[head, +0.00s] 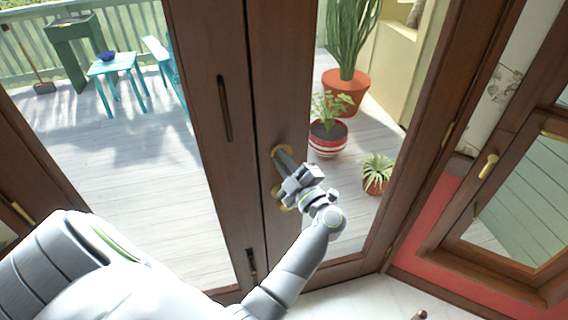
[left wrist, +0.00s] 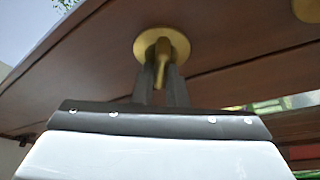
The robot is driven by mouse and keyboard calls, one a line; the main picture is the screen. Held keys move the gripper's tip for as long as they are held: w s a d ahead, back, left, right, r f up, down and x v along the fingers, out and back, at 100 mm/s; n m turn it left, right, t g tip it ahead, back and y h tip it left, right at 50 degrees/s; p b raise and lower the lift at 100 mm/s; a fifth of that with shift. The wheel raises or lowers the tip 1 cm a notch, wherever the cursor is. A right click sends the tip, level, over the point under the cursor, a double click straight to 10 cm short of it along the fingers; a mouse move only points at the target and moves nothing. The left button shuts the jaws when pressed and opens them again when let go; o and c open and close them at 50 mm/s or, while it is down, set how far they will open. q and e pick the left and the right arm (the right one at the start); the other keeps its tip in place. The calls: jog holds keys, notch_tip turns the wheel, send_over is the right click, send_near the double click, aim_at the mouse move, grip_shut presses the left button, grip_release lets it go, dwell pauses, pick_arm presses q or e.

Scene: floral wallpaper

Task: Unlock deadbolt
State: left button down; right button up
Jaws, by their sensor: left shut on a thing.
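The deadbolt's round brass plate (head: 277,152) is on the dark wooden door stile (head: 280,80), partly hidden by my gripper. In the left wrist view the brass plate (left wrist: 149,42) carries a brass thumb turn (left wrist: 160,66) that points toward the camera. My left gripper (head: 284,157) reaches up to the plate. Its dark fingers (left wrist: 160,88) stand on either side of the thumb turn and are shut on it. A second brass fitting (head: 278,197) sits lower on the same stile, mostly hidden behind my gripper. My right gripper is not in view.
Glass panes show a deck with potted plants (head: 347,90) and a small turquoise table (head: 112,64). The neighbouring door leaf has a dark slot-shaped pull (head: 224,108). A framed window with a brass handle (head: 488,166) is at right.

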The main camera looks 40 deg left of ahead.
pick_arm(q)
jog(key=shift+w+f+n+g+h+b, duration=0.1)
jog(key=shift+n+g+h+b, duration=0.45)
jog(key=shift+n, duration=1.4)
jog(key=shift+n+g+h+b, duration=0.45)
jog(key=shift+n+g+b, duration=0.1)
jog(key=shift+n, duration=1.4)
jog(key=c, duration=1.5)
grip_release()
jog(key=shift+w+f, duration=0.1)
jog(key=shift+o, duration=0.2)
